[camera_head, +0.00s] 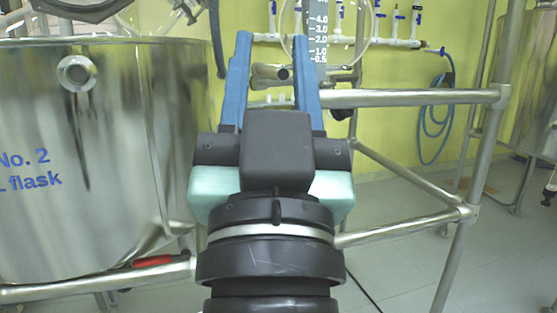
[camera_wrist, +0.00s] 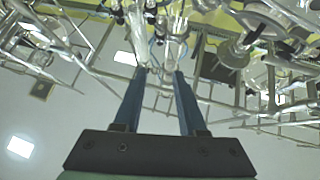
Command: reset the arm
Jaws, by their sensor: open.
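My gripper (camera_head: 272,45) points up and away from me in the middle of the head view. Its two blue fingers stand apart, with nothing seen between them but background pipework. In the wrist view my gripper (camera_wrist: 158,78) also shows open, with its blue fingers reaching toward glassware and metal frames. I cannot tell from the wrist view how far the glassware is from the fingertips.
A large steel vessel (camera_head: 110,130) marked "No. 2" stands close at the left of my arm. A metal tube frame (camera_head: 410,97) runs behind and right of the gripper. A graduated scale (camera_head: 318,35) is behind the right finger. A blue hose (camera_head: 424,125) hangs on the yellow wall.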

